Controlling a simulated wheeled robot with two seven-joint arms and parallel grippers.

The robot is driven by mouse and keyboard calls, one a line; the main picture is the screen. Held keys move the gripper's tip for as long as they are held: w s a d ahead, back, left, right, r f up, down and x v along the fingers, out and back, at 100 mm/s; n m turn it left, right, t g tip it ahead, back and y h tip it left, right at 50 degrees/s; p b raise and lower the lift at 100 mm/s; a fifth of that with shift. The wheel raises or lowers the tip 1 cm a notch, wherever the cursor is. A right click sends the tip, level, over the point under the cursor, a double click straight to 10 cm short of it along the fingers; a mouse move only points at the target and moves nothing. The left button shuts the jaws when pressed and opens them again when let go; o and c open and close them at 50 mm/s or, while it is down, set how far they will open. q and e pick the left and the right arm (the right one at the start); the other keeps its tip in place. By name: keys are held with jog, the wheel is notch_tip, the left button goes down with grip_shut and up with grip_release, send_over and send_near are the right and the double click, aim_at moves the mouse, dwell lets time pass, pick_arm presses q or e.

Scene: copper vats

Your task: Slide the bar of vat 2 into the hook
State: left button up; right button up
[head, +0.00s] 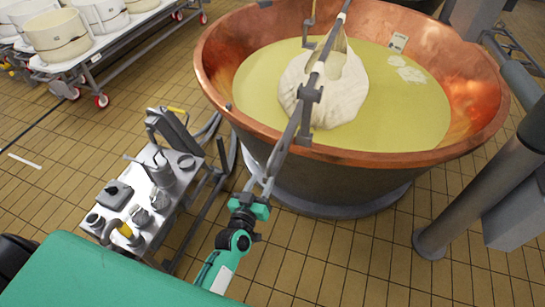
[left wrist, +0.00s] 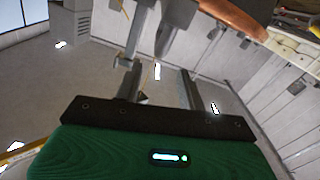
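The copper vat (head: 470,137) holds yellow liquid and stands right of centre in the head view. A long grey bar (head: 327,42) lies across it, slanting from the top down to the near left, past the rim. White cloth (head: 346,95) bulges under the bar. A dark grey bracket (head: 307,96) sits around the bar near the front rim; I cannot tell whether it is the hook. My left gripper (head: 263,176) is at the bar's near end, its fingers apart. In the left wrist view the fingers (left wrist: 160,88) are spread with floor between them. My right gripper is out of view.
A steel trolley (head: 150,200) with tools stands left of my left arm. A grey post (head: 480,195) stands right of the vat. A cart with white tubs (head: 58,35) is at the back left.

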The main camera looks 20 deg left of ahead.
aim_at(269, 164)
pick_arm(q)
jog(key=w+p, duration=0.1)
jog(key=w, duration=0.3)
jog(key=shift+w+d+r, duration=0.1)
jog(key=shift+w+r, duration=0.05)
jog(key=shift+w, duration=0.2)
jog(key=w, duration=0.4)
jog(key=shift+w+p, duration=0.3)
jog(key=shift+p, duration=0.1)
jog(key=shift+w, duration=0.5)
jog(key=shift+w+d, duration=0.1)
jog(key=shift+w, duration=0.05)
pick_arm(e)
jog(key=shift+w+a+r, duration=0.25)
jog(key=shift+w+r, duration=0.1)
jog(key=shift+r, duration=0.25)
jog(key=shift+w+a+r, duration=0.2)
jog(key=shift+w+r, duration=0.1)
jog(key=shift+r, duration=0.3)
pick_arm(q)
jog(key=shift+f, duration=0.2)
grip_shut()
